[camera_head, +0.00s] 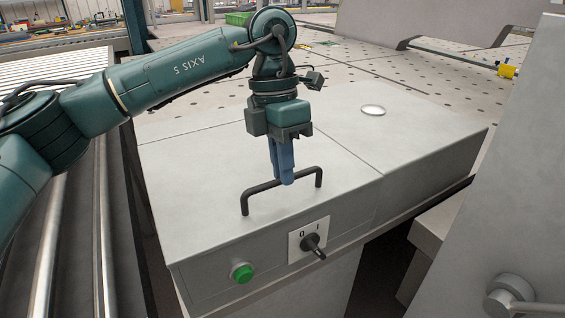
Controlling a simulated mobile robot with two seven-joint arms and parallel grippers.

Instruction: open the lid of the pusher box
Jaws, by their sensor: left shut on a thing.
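The pusher box (200,208) is a grey metal box with a flat lid, and the lid looks closed. A dark bar handle (262,187) stands up near the lid's front edge. My left gripper (287,178) points down over the handle, and its blue fingers are shut on the handle's bar, right of its middle. The fingers cover part of the bar. My right gripper does not show.
The box's front has a green button (242,272) and a black rotary switch (313,243) on a white plate. A perforated table (420,72) lies behind. A roller conveyor (50,265) is at left, and a large grey panel (510,200) stands close at right.

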